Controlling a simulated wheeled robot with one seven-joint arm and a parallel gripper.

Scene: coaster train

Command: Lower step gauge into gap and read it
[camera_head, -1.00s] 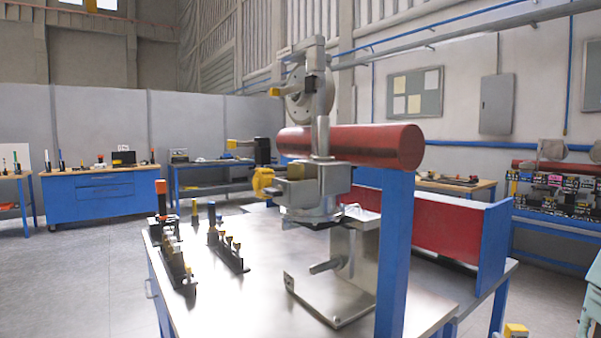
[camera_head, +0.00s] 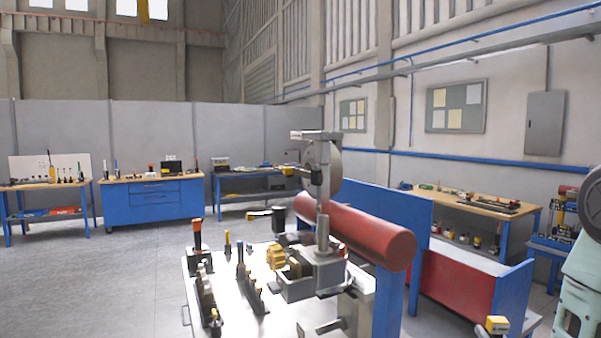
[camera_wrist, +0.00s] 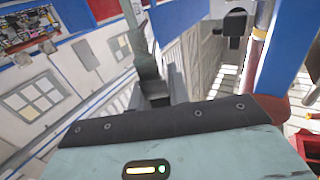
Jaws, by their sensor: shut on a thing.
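A red tube (camera_head: 362,232) lies across a blue post at the workbench. A metal wheel carrier stands at it, with a large round wheel (camera_head: 334,172) above the tube and a yellow knob (camera_head: 276,256) at its left. The gap between wheel and tube is too small to make out. My gripper (camera_wrist: 158,92) shows in the wrist view beyond its teal body and dark band. It is shut on a slim grey-green piece (camera_wrist: 147,58), which looks like the step gauge. Its steps cannot be read. In the head view my teal arm is at the right edge, apart from the tube.
Black racks with upright tools (camera_head: 250,285) stand on the bench's left part. A blue-framed red panel (camera_head: 460,287) lies right of the tube. A yellow-topped object (camera_head: 497,325) is at the bottom right. Other benches (camera_head: 155,200) line the walls; the floor at left is clear.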

